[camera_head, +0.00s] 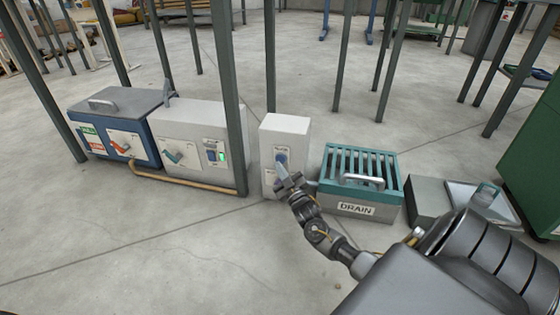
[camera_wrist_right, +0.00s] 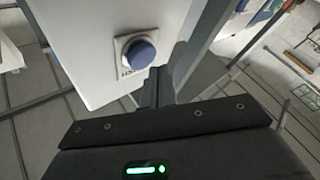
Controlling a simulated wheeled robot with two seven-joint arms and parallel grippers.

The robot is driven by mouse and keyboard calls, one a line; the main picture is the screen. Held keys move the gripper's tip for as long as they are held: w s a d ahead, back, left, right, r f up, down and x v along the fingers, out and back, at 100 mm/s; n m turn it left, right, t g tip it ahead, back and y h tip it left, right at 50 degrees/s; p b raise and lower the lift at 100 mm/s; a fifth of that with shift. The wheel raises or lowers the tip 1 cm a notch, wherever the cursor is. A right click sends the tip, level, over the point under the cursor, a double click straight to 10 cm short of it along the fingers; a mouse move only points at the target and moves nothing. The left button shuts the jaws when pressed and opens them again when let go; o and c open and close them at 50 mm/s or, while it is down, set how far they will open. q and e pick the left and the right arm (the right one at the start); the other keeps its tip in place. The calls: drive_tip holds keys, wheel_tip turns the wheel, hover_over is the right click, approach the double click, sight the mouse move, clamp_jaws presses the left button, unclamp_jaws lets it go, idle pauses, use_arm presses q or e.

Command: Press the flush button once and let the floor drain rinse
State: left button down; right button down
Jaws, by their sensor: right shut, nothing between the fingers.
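The flush button is a round blue button (camera_head: 281,157) on the front of a white upright box (camera_head: 287,127) in the middle of the head view. In the right wrist view the blue button (camera_wrist_right: 139,54) stands out from a square plate with a partly hidden label. My right gripper (camera_head: 284,168) is shut and empty, its tips just below and close to the button. In the wrist view its fingers (camera_wrist_right: 157,88) are together, below and right of the button; I cannot tell whether they touch it. The floor drain (camera_head: 345,208) is a box with a teal slatted grate, a metal handle and a DRAIN label.
A grey box (camera_head: 195,130) with a lever and green light, and a blue box (camera_head: 108,133) with a red lever, stand left. A grey block (camera_head: 426,196) and a metal tray (camera_head: 470,199) lie right. Thin dark posts (camera_head: 228,90) rise around the boxes. The front floor is clear.

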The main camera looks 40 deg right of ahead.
drive_tip(key=shift+w+d, duration=0.1)
drive_tip(key=shift+d, duration=0.05)
drive_tip(key=shift+w+d, duration=0.15)
drive_tip(key=shift+d, duration=0.1)
drive_tip(key=shift+w+d, duration=0.25)
drive_tip(key=shift+d, duration=0.1)
idle(0.8)
idle(0.4)
drive_tip(key=shift+s+a+p, duration=0.5)
drive_tip(key=shift+a, duration=0.2)
drive_tip(key=shift+a, duration=0.1)
drive_tip(key=s+a+p, duration=0.1)
drive_tip(key=a, duration=0.1)
drive_tip(key=s+a+p, duration=0.2)
